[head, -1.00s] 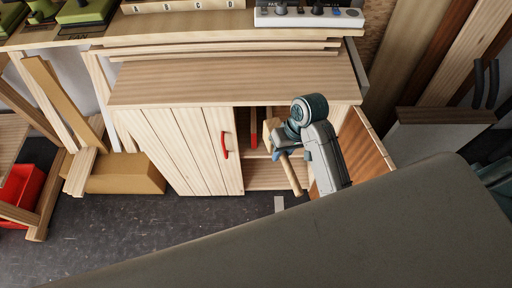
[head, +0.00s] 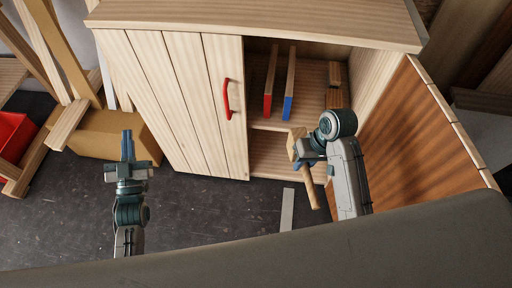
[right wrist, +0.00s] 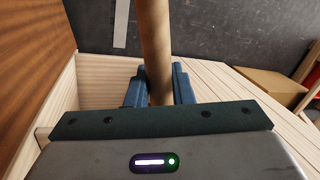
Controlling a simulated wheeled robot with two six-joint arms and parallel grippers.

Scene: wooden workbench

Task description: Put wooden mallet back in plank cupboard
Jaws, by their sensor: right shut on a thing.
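The plank cupboard (head: 175,100) has its left door, with a red handle (head: 227,98), closed. Its right door (head: 415,135) stands open, showing an upper shelf and a lower space. My right gripper (head: 308,160) is shut on the wooden mallet (head: 312,192) in front of the opening. The mallet's head is up and partly hidden by the gripper; its handle points down. In the right wrist view the handle (right wrist: 155,45) passes between the blue fingers (right wrist: 158,92). My left gripper (head: 127,145) is empty, its fingers together, left of the cupboard over the floor.
On the upper shelf lie a red-ended tool (head: 269,85) and a blue-ended tool (head: 289,85), with small wooden blocks (head: 334,98) to their right. The lower space (head: 270,155) looks empty where visible. A cardboard box (head: 110,145) and a red bin (head: 14,135) are at the left.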

